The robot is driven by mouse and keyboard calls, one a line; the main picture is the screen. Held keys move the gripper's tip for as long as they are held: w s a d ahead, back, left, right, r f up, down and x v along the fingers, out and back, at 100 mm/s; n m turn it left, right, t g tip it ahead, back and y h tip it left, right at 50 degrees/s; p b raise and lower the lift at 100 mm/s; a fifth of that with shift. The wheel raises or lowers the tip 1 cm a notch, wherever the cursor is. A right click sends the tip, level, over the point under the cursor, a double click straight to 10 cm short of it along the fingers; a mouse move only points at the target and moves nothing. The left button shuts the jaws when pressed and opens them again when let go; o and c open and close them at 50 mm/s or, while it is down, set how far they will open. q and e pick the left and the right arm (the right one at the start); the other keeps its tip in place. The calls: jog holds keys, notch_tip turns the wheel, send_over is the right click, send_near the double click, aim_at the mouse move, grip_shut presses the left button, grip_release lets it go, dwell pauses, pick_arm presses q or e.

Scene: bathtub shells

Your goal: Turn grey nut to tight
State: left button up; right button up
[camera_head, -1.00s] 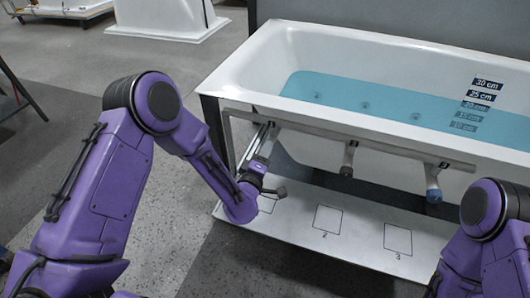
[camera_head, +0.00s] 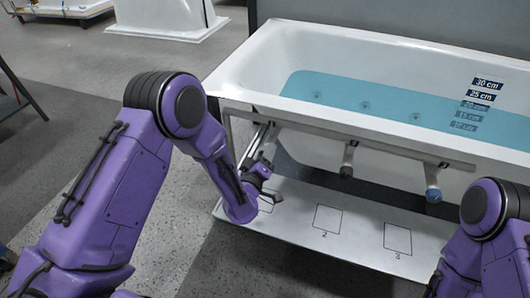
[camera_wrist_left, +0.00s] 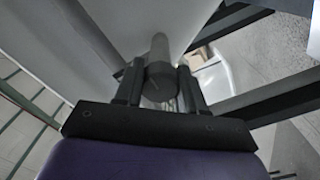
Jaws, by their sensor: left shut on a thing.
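My left gripper (camera_head: 262,180) is at the leftmost fitting under the front of the bathtub (camera_head: 312,110). In the left wrist view, the gripper's two dark fingers (camera_wrist_left: 158,90) are shut around a grey round nut (camera_wrist_left: 160,78) at the end of a grey pipe. The nut is mostly hidden by my gripper in the head view. My right gripper is out of view; only part of my right arm shows at the lower right.
Below lies a white board (camera_head: 360,228) with marked squares. The tub holds blue water.

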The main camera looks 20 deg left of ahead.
pick_arm(q)
jog(key=o, duration=1.1)
jog(key=shift+c, duration=0.2)
jog(key=s, duration=1)
jog(key=shift+s+a, duration=0.15)
jog(key=shift+s, duration=0.15)
jog(key=shift+f, duration=0.1)
